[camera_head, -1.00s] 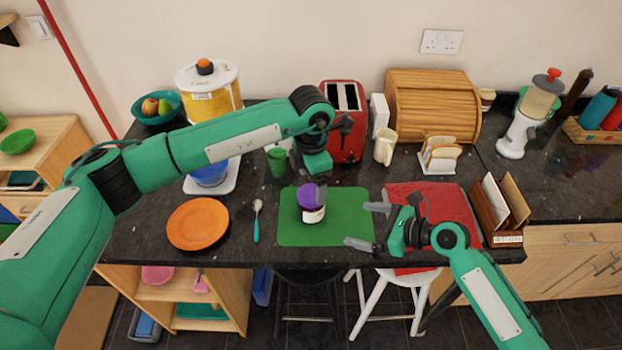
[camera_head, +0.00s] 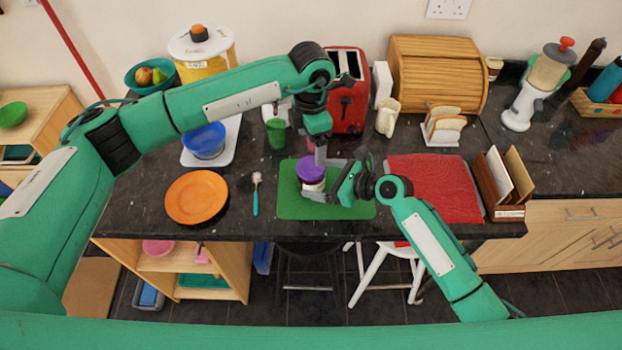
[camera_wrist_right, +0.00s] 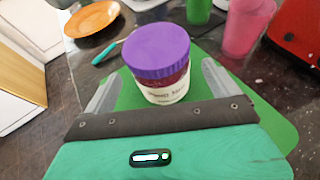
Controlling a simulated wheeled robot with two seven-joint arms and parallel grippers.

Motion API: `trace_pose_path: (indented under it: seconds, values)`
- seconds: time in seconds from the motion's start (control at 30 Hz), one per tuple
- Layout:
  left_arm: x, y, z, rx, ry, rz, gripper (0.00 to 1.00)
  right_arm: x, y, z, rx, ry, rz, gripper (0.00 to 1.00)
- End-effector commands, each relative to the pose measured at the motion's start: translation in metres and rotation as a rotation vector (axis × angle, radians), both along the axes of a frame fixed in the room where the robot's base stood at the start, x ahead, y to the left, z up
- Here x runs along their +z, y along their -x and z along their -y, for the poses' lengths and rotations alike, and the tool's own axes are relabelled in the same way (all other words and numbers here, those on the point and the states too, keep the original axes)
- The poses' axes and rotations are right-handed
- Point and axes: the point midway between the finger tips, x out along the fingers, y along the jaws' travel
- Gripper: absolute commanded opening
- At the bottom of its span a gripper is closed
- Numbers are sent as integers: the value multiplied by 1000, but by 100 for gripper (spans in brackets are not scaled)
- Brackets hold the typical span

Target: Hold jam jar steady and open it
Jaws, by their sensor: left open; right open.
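The jam jar (camera_head: 312,183) stands upright on the green mat (camera_head: 290,207), with its purple lid (camera_head: 309,167) on. My right gripper (camera_head: 318,180) is open at the jar from the right. In the right wrist view the jar (camera_wrist_right: 165,93) stands between the two spread fingers of that gripper (camera_wrist_right: 160,85), and a gap shows at the left finger. My left gripper (camera_head: 318,152) points down just above and behind the lid, its near finger close to it. Its other finger is partly hidden, and I cannot tell whether it touches the lid.
The orange plate (camera_head: 196,197) and a spoon with a teal handle (camera_head: 256,195) lie left of the mat. A green cup (camera_head: 276,133) and the red toaster (camera_head: 347,105) stand behind. A red cloth (camera_head: 440,190) lies to the right. A pink cup (camera_wrist_right: 248,25) shows beyond the jar.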

Motion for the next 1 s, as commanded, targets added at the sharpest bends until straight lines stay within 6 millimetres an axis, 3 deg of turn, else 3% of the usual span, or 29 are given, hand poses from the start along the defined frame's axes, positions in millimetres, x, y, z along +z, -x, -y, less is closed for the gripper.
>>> trace_pose_path:
  seconds: [0.2, 0.5, 0.9, 0.97, 1.0]
  values:
    - [0, 0, 0, 0, 0, 0, 83, -7, -8, -14, -1, 2, 1, 92]
    - [0, 0, 0, 0, 0, 0, 83, -8, -9, -16, -1, 2, 1, 92]
    - [0, 0, 0, -1, 0, 0, 83, -8, -9, -15, -1, 2, 1, 16]
    - [0, 0, 0, -9, 0, 0, 83, -8, -9, -15, -1, 2, 1, 4]
    - [0, 0, 0, -22, 0, 0, 83, -8, -9, -15, -1, 2, 1, 3]
